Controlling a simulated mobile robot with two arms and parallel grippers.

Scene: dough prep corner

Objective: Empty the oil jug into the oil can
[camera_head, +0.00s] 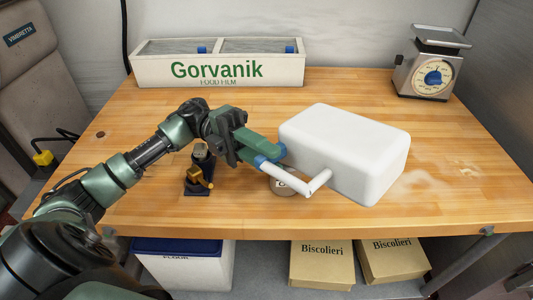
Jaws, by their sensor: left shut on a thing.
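A big white rounded block-shaped vessel (345,145), which I take to be the oil jug, is at the centre right, its smooth side toward me and a bent white bar handle (290,180) at its lower left. My left gripper (270,156), with blue fingertips, is shut on the far end of this handle. The jug looks tipped over; its mouth is hidden. A small round tan thing (279,188) with a partly covered dark letter stands behind the handle. It may be the oil can, but I cannot tell. No flow of oil shows. My right gripper is out of view.
A white Gorvanik film box (217,70) stands at the back left and a dial scale (431,68) at the back right. A small dark and brass device (199,170) is left of the gripper. Biscolieri boxes (322,265) are below. The table's right front (450,200) is clear.

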